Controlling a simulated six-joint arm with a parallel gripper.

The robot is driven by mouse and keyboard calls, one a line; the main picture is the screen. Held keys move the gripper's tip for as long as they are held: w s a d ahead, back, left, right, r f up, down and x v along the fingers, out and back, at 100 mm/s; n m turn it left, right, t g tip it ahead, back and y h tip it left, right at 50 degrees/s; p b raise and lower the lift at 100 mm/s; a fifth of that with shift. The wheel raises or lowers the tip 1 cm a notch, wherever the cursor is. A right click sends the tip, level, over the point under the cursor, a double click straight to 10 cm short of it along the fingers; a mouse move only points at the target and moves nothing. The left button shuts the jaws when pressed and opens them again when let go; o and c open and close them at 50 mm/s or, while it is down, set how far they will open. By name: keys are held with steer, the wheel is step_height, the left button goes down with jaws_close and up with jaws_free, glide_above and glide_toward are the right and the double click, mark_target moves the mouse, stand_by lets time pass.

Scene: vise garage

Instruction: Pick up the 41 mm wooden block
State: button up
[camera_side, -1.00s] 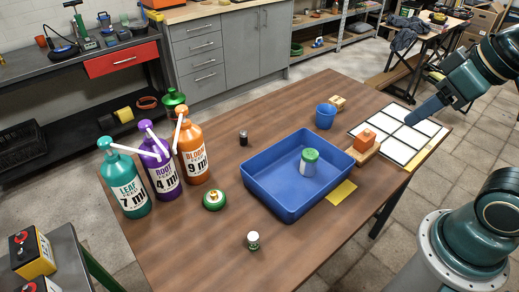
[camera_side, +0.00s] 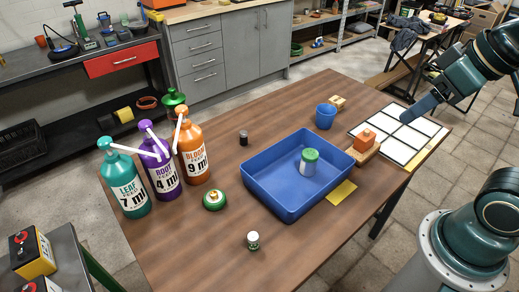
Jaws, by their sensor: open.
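A small tan wooden block (camera_side: 337,102) sits on the brown table at its back right, just behind the blue cup (camera_side: 325,117). My gripper (camera_side: 411,119) is over the white gridded board at the right, apart from both blocks. It is open and seems empty, though the gap between its fingers is hard to make out from this side.
The blue tray (camera_side: 248,184) holds a green-lidded jar (camera_side: 309,161). A yellow card (camera_side: 342,191) lies beside the tray, and the gridded board (camera_side: 402,154) lies at the right. Teal, purple and orange pump bottles stand at the left. The front middle table is mostly clear.

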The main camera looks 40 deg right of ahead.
steer(key=w+d+r, duration=0.2)
steer(key=w+d, duration=0.2)
steer(key=w, duration=0.7)
steer(key=g, duration=0.1)
glide_above(337, 100)
steer(key=s, duration=0.5)
step_height(337, 100, down, 20)
steer(key=shift+n, duration=0.4)
steer(key=shift+d+x, duration=0.2)
steer(key=shift+x, duration=4.2)
steer(key=shift+s+f, duration=0.1)
steer(key=shift+x, duration=2.55)
steer(key=c, duration=1.1)
